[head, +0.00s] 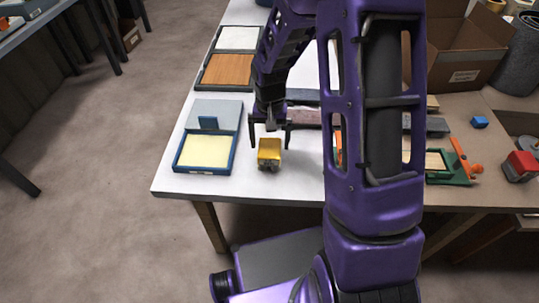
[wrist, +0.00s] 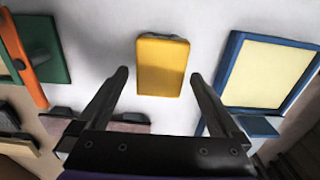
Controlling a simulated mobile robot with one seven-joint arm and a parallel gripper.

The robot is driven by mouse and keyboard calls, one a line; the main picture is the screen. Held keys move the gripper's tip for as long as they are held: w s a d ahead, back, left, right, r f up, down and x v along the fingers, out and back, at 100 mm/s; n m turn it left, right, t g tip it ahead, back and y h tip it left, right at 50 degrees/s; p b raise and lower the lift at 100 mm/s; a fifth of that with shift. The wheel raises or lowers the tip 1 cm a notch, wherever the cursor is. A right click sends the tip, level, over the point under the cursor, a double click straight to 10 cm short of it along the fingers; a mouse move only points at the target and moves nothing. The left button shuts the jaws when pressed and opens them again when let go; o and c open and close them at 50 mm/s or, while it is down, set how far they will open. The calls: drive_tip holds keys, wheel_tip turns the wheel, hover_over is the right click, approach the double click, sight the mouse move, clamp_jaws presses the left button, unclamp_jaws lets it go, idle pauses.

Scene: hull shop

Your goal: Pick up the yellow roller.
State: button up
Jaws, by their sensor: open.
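The yellow roller (head: 269,152) lies on the white table near its front edge. It is a small block-like yellow piece with a grey part at its near end. My gripper (head: 270,145) is open, with its fingers pointing down just above and behind the roller. In the wrist view the roller (wrist: 162,65) sits ahead of the two fingertips of my gripper (wrist: 158,76), centred between them. Nothing is held between the fingers.
A blue-framed tray with a pale yellow pad (head: 206,152) lies left of the roller. A green and orange tool (head: 455,167), a blue block (head: 479,121), a red block (head: 521,165) and a cardboard box (head: 465,55) are on the right. My arm hides the middle of the table.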

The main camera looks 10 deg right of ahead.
drive_tip(key=shift+s+f+b, duration=0.15)
drive_tip(key=shift+f+b, duration=0.2)
drive_tip(key=shift+f, duration=2.6)
clamp_jaws()
